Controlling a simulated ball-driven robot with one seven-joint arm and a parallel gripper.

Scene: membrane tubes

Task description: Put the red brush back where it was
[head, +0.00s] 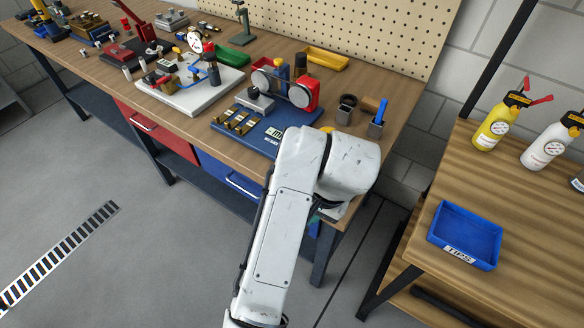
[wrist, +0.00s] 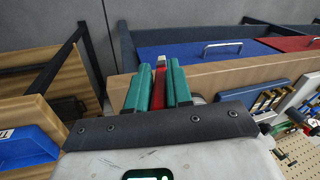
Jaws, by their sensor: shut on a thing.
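My gripper (wrist: 159,86) shows in the wrist view with its two teal fingers shut on a red brush (wrist: 160,88). The red part lies between the fingers and a pale end sticks out past their tips. In the head view my white arm hides most of the gripper and the brush. The gripper is beside the front edge of the wooden workbench (head: 398,130). At the bench's right end stand a dark holder (head: 376,130) with a blue-handled tool (head: 382,110) in it and a dark round cup (head: 346,108).
A blue base (head: 262,138) with a red grinder (head: 303,90) and a white board (head: 190,98) with small parts crowd the bench. On the right table are a blue tips tray (head: 465,235), a yellow bottle (head: 494,128) and a white bottle (head: 548,146). A pegboard stands behind.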

